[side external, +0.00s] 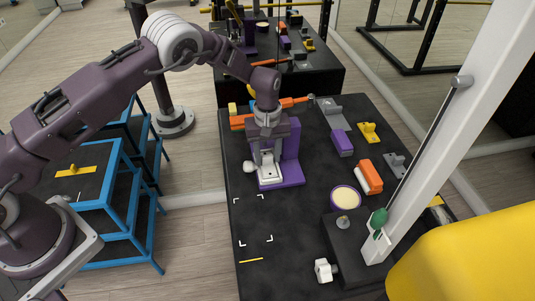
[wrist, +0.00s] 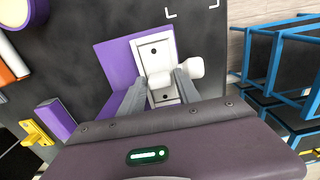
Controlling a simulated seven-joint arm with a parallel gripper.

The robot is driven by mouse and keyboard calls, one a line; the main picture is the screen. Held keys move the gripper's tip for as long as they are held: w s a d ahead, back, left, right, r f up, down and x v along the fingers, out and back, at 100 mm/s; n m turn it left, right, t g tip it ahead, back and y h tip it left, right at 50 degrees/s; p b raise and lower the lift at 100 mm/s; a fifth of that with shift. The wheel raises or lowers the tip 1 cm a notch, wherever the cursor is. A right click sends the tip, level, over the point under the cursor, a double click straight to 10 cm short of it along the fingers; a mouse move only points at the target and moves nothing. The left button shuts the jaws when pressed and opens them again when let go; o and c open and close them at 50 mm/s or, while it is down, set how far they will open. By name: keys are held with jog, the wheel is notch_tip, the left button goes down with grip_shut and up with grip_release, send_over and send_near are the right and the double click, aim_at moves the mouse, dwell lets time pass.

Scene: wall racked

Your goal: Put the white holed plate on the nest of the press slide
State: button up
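A white plate (wrist: 153,48) with dark holes lies at a purple angled stand (wrist: 113,52). A white raised block (wrist: 159,80) and a rounded white knob (wrist: 190,68) are by it. In the side view the white piece (side external: 266,170) sits low in front of the purple stand (side external: 291,158). My gripper (wrist: 158,84) is over it, its grey fingers apart on either side of the raised block, with no clear contact. The gripper (side external: 265,147) points down in the side view and hides part of the piece.
A small white block (side external: 323,270) is at the black base's front left. A purple round holder with a cream disc (side external: 345,197), an orange-and-white piece (side external: 369,177) and a purple block (side external: 342,143) stand right of my gripper. White corner marks bound clear tabletop (side external: 254,220).

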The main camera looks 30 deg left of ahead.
notch_tip(320, 180, up, 13)
notch_tip(320, 180, up, 9)
jog(key=m, duration=0.1)
send_over(267, 156)
jog(key=s+a, duration=0.2)
jog(key=s, duration=0.1)
jog(key=s+a+r+m+t+h, duration=0.1)
jog(key=s+a+r+m+t, duration=0.1)
jog(key=s+r, duration=0.75)
jog(key=s+a+r+m+t, duration=0.1)
jog(key=s+m, duration=0.2)
jog(key=s, duration=0.8)
jog(key=s+a+r+m+t+y, duration=0.1)
jog(key=s+a+m+t, duration=0.1)
jog(key=s, duration=1)
jog(key=shift+s+a+m+t, duration=0.2)
jog(key=shift+m+t, duration=0.1)
jog(key=shift+m, duration=0.2)
